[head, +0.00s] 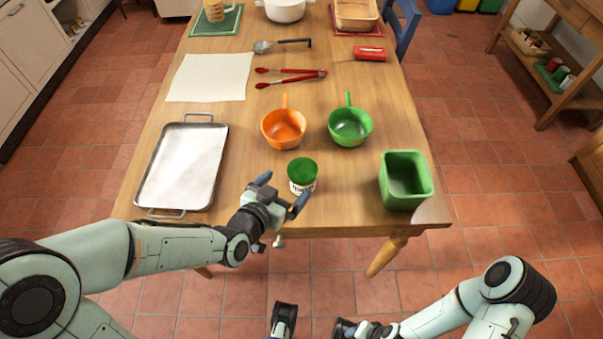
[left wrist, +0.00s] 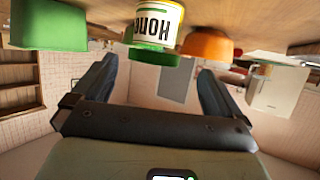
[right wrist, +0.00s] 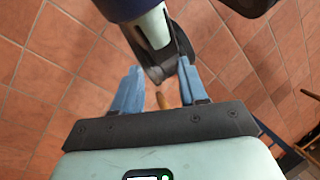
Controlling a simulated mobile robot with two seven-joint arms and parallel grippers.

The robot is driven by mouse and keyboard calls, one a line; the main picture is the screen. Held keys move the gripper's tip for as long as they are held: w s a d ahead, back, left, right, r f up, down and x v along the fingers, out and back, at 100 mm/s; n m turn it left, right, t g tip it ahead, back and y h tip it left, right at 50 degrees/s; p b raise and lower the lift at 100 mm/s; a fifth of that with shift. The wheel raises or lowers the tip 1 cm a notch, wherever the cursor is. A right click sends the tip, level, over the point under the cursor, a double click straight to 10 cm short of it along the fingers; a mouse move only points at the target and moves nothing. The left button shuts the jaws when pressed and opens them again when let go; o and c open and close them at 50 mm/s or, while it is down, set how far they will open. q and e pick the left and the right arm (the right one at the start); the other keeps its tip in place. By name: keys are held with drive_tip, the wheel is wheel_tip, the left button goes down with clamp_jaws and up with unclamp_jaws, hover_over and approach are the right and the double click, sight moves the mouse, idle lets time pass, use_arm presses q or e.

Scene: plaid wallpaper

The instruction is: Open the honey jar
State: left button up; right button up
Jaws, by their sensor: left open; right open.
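The honey jar (head: 302,186) stands upright near the table's front edge, with a green lid (head: 302,170) on it and a white label. My left gripper (head: 284,191) is open, with its fingertips at the near left side of the jar. In the left wrist view the picture is upside down; the jar (left wrist: 158,22) and lid (left wrist: 153,54) show ahead of and between the open fingers (left wrist: 157,82). The jar does not look gripped. My right gripper (right wrist: 160,90) is open and empty, low over the floor, away from the table.
On the table (head: 255,205), an orange pot (head: 283,129) and a green pot (head: 350,127) stand behind the jar. A square green container (head: 405,180) stands to the right and a metal tray (head: 182,165) to the left. Red tongs (head: 290,78) lie farther back. Table is bare around the jar.

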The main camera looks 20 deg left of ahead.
sight(303, 173)
use_arm(q)
drive_tip(key=shift+p+x, duration=0.95)
drive_tip(key=shift+p, duration=0.1)
drive_tip(key=shift+w+d+f+p, duration=0.2)
drive_tip(key=shift+w+d+p, duration=0.1)
drive_tip(key=shift+w, duration=0.1)
drive_tip(key=shift+x, duration=2.65)
drive_tip(key=shift+d+r, duration=0.15)
use_arm(e)
drive_tip(key=shift+g, duration=0.4)
drive_tip(key=r, duration=0.1)
drive_tip(key=s+r, duration=0.2)
drive_tip(key=shift+s+a+r, duration=0.15)
drive_tip(key=shift+a, duration=0.15)
use_arm(q)
drive_tip(key=c, duration=1.1)
drive_tip(key=shift+o, duration=0.2)
